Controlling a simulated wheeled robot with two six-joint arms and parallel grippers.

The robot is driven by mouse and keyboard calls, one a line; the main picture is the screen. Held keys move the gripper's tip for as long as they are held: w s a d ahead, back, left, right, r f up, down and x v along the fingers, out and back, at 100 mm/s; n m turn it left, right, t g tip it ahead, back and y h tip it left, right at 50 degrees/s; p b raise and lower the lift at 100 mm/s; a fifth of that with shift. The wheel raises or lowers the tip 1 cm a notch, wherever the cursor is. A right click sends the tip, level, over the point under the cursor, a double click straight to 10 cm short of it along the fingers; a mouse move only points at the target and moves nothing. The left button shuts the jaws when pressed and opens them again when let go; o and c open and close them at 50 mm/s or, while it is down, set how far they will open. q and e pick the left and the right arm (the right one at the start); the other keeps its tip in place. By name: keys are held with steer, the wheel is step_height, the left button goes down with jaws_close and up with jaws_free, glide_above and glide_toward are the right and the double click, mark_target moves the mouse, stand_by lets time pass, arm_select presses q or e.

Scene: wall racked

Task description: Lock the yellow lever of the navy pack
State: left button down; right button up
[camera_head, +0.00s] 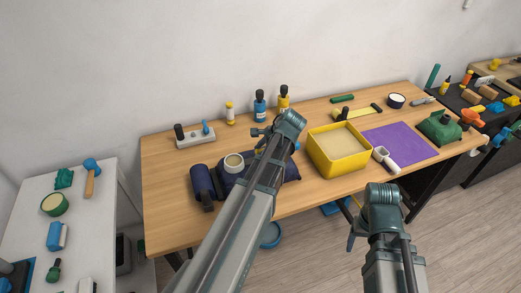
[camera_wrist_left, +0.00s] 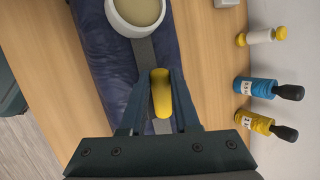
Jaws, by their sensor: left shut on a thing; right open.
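The navy pack (camera_head: 291,169) lies on the wooden table, partly hidden behind my left arm. The left wrist view shows it as a long dark blue body (camera_wrist_left: 105,65) with a grey strap along it. The yellow lever (camera_wrist_left: 161,100) stands between the fingers of my left gripper (camera_wrist_left: 162,80), which is shut on it. My left arm hides the lever in the head view. My right gripper (camera_head: 353,240) is low at the right, in front of the table and apart from the pack; it is open, its fingers mostly hidden.
A round cream-filled container (camera_head: 234,162) sits at the pack's left end, beside a navy cylinder (camera_head: 203,185). A yellow bin (camera_head: 318,158) and a purple mat (camera_head: 415,142) are to the right. Bottles (camera_head: 260,106) stand behind. The table's front left is clear.

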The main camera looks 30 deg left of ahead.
arm_select(q)
steer(key=shift+s+a+f+h, duration=0.1)
steer(key=shift+s+f+h, duration=0.1)
steer(key=shift+h, duration=0.1)
steer(key=shift+w+t, duration=0.1)
steer(key=shift+t, duration=0.3)
steer(key=c, duration=0.6)
jaws_free()
steer(key=shift+c, duration=0.2)
